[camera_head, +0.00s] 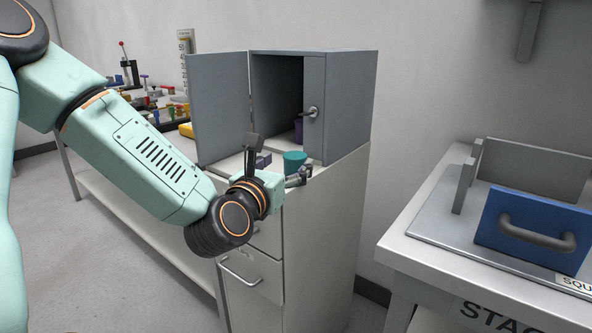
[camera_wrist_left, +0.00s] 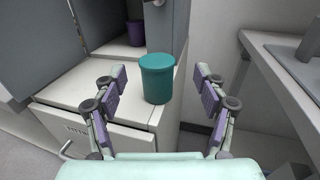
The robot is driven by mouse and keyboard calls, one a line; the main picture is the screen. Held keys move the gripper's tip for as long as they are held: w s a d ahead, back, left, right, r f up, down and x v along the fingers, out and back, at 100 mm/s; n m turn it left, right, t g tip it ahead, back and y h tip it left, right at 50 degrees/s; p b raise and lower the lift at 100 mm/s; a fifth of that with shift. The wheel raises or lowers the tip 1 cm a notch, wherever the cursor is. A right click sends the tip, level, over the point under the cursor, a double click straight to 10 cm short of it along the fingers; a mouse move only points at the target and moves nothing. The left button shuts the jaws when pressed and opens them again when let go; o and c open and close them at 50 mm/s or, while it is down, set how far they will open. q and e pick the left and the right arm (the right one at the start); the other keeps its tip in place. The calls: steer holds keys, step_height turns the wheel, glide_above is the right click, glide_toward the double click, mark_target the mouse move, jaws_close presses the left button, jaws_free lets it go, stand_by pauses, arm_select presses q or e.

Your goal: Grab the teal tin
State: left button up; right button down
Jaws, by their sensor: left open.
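The teal tin (camera_wrist_left: 157,82) stands upright on the front ledge of the white cabinet, in front of the grey locker. In the head view the tin (camera_head: 294,160) is partly hidden behind my left gripper (camera_head: 278,158). In the left wrist view my left gripper (camera_wrist_left: 160,90) is open, its purple-padded fingers apart on either side of the tin with gaps on both sides. The tin is ahead of the hand and I see no contact. My right gripper is not in view.
The grey locker (camera_head: 342,100) has its left door (camera_head: 218,108) swung open. A purple tin (camera_wrist_left: 136,33) stands inside. A staging bench (camera_head: 425,250) with a blue handled panel (camera_head: 530,230) stands at right. Coloured items crowd a bench at the back left.

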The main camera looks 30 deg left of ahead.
mark_target(290, 159)
arm_select(q)
steer(key=shift+w+a+f, duration=0.15)
steer(key=shift+w+a, duration=0.1)
steer(key=shift+w, duration=0.05)
steer(key=w, duration=0.2)
steer(key=w+a+b, duration=0.1)
steer(key=w, duration=0.1)
steer(key=shift+w+f+b, duration=0.1)
steer(key=shift+w+b, duration=0.2)
steer(key=shift+w, duration=0.05)
steer(key=shift+w+a, duration=0.1)
steer(key=shift+w, duration=0.25)
steer(key=shift+s, duration=0.1)
steer(key=shift+c, duration=0.8)
steer(key=c, duration=1.2)
